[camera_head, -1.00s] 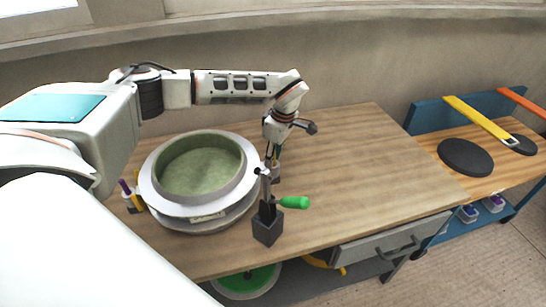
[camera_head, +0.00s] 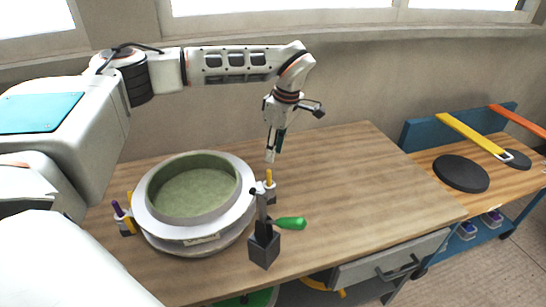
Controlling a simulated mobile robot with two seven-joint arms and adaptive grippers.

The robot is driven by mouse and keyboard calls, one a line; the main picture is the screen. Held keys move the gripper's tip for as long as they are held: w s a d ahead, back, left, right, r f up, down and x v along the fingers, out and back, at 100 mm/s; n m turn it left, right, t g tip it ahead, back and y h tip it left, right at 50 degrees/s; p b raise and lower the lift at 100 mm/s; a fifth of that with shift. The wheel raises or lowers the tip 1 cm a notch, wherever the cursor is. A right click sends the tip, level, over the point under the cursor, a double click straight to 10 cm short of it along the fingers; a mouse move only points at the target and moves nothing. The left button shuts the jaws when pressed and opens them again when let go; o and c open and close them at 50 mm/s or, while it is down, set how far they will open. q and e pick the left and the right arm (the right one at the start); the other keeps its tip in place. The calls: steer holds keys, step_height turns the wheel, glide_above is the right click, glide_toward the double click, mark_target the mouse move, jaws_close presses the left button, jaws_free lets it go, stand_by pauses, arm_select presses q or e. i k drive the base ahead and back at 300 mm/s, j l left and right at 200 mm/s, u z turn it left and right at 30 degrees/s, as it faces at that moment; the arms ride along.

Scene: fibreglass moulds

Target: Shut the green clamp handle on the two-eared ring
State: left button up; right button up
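The green clamp handle (camera_head: 290,223) sticks out sideways to the right, nearly level, from a clamp on a dark grey block (camera_head: 264,250). This clamp stands at the front right of the pale ring (camera_head: 149,222) around a round mould with a green inside (camera_head: 195,192). The clamp's upright dark arm is beside the ring's edge; whether it touches is too small to tell. My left gripper (camera_head: 274,150) points down above an upright yellow clamp handle (camera_head: 269,178), behind the green one and apart from it. Its finger gap is unclear. My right gripper is out of view.
Purple (camera_head: 117,209) and yellow (camera_head: 130,198) handles stand at the ring's left. The wooden table (camera_head: 350,170) is clear to the right. A drawer (camera_head: 390,262) is under its front edge. A second bench with dark discs (camera_head: 461,173) stands at right.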

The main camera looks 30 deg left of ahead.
mark_target(289, 223)
steer(key=k, duration=1)
